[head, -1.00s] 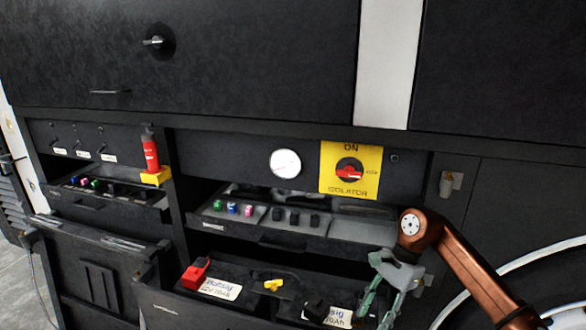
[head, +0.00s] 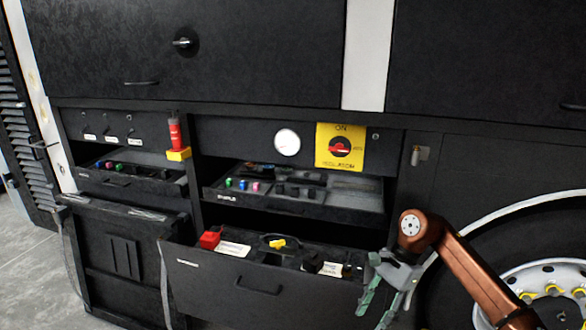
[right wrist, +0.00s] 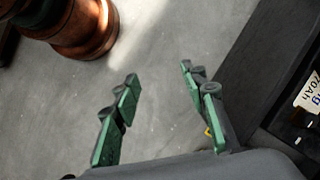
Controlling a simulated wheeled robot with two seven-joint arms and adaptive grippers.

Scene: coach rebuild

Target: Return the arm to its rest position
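My right arm comes in from the lower right of the head view, with a copper forearm. Its right gripper (head: 385,298) hangs pointing down, in front of the right end of the open battery drawer (head: 215,275). In the right wrist view the green fingers of the right gripper (right wrist: 160,110) are spread apart with only grey floor between them. The gripper is open and empty. The drawer's edge shows at the right of that view, apart from the fingers. My left gripper is not in view.
The open drawer sticks out, holding batteries with a red terminal cover (head: 210,240) and a yellow piece (head: 277,244). Above it are an open tray (head: 330,204), a gauge (head: 287,142) and a yellow isolator plate (head: 326,160). A wheel (head: 545,285) is at right.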

